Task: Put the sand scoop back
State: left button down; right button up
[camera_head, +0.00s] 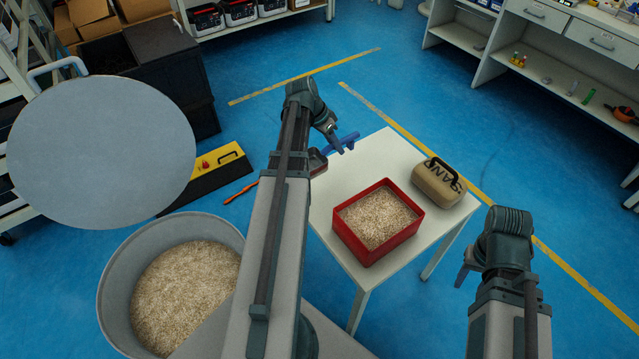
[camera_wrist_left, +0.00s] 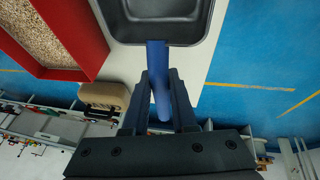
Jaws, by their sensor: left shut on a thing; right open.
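My left gripper (camera_head: 333,139) is shut on the blue handle (camera_head: 346,142) of the sand scoop, at the far left corner of the white table. In the left wrist view, the gripper (camera_wrist_left: 162,90) grips the handle (camera_wrist_left: 158,75), and the scoop's dark grey pan (camera_wrist_left: 160,18) looks empty where it shows. In the head view my arm hides part of the scoop. I cannot tell whether it touches the table. A red box of sand (camera_head: 414,232) stands on the table beside it. My right gripper (camera_head: 464,277) is open and empty, right of the table.
A tan sand container (camera_head: 440,190) stands on the white table (camera_head: 372,157), right of the red box. A large grey bin (camera_head: 118,268) of sand stands at the lower left, its round lid (camera_head: 100,150) raised. Blue floor lies clear behind the table.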

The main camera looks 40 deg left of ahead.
pick_arm(q)
jog(key=shift+f+b, duration=4.95)
jog(key=shift+f, duration=0.05)
jog(key=shift+f, duration=0.25)
jog(key=c, duration=0.7)
grip_release()
jog(key=shift+r, duration=0.1)
jog(key=shift+r, duration=0.15)
jog(key=shift+s+a+r+p, duration=0.1)
jog(key=shift+r+p, duration=0.4)
jog(key=shift+r, duration=0.05)
jog(key=p+v, duration=1)
jog(key=v, duration=0.1)
jog(key=shift+f, duration=0.1)
